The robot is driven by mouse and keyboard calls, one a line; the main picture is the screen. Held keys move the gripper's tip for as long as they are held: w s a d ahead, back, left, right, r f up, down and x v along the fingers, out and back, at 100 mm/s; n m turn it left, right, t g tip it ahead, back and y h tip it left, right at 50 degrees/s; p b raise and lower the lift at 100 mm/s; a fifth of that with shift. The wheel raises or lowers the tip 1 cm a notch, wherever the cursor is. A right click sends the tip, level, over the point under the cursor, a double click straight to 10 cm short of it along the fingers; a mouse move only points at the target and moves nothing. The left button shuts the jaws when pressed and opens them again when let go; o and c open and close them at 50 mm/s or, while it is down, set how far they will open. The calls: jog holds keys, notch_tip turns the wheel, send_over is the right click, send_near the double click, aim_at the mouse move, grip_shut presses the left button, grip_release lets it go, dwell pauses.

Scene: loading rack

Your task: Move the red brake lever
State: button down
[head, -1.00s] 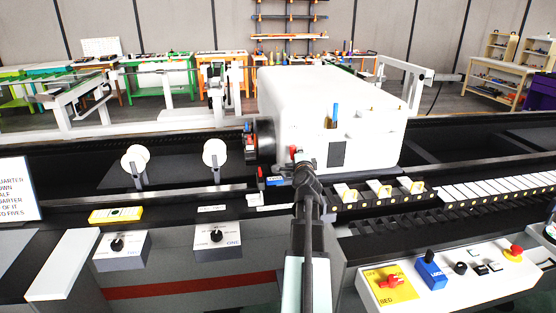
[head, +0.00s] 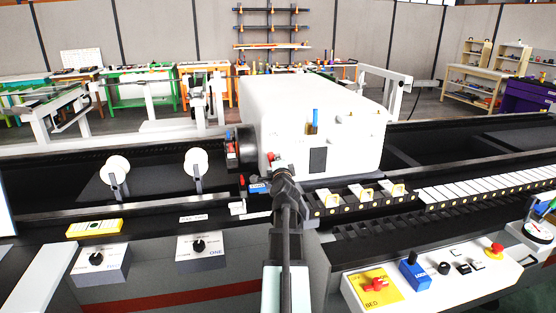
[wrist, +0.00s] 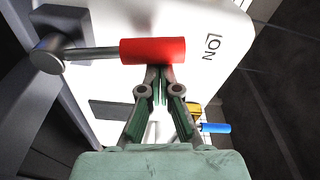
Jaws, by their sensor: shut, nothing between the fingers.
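The red brake lever (wrist: 152,50) shows in the wrist view as a red cylindrical grip on a grey rod. The rod runs left to a round grey pivot, in front of the white machine housing (wrist: 215,85). My gripper (wrist: 158,74) is shut and empty, with its fingertips at the lower edge of the red grip; I cannot tell whether they touch it. In the head view, my gripper (head: 277,165) is at the front left of the white housing (head: 300,110). A small part of the red lever (head: 270,156) shows at its tip; the rest is hidden.
A blue-handled lever (wrist: 215,127) on a yellow mount is close to the right of my fingers. A control panel (head: 437,285) with a red switch and blue lever lies at the front right. Two white discs stand left of the housing, and a rail runs across.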

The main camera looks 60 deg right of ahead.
jog(key=v, duration=1)
jog(key=w+a+f+n+g+y, duration=0.1)
jog(key=w+a+f+n+y, duration=0.3)
jog(key=f, duration=0.6)
jog(key=w+a+f+n+g+y, duration=0.15)
jog(key=a+f+n+y, duration=0.3)
jog(key=f, duration=0.55)
jog(key=a+f+n+g+y, duration=0.4)
jog(key=a+f+n+y, duration=0.25)
jog(key=a+f, duration=1.35)
jog(key=s+a+f+n+g+y, duration=0.1)
jog(key=s+a+f+n+g, duration=0.15)
jog(key=a+f, duration=0.45)
jog(key=s+a+f+n+g, duration=0.2)
jog(key=s+a+f+g, duration=0.15)
jog(key=a+f, duration=0.3)
jog(key=s+a+f+n+g, duration=0.2)
jog(key=s+a+f, duration=0.3)
jog(key=s+a, duration=0.3)
jog(key=s+a+f+n+g+h, duration=0.1)
jog(key=s+a+f+n+g, duration=0.2)
jog(key=s+a, duration=0.5)
jog(key=s+f+n, duration=0.1)
jog(key=s+f, duration=0.1)
jog(key=s, duration=0.1)
jog(key=shift+s+a+g+b, duration=0.3)
jog(key=shift+a+g, duration=0.05)
jog(key=shift+a, duration=0.05)
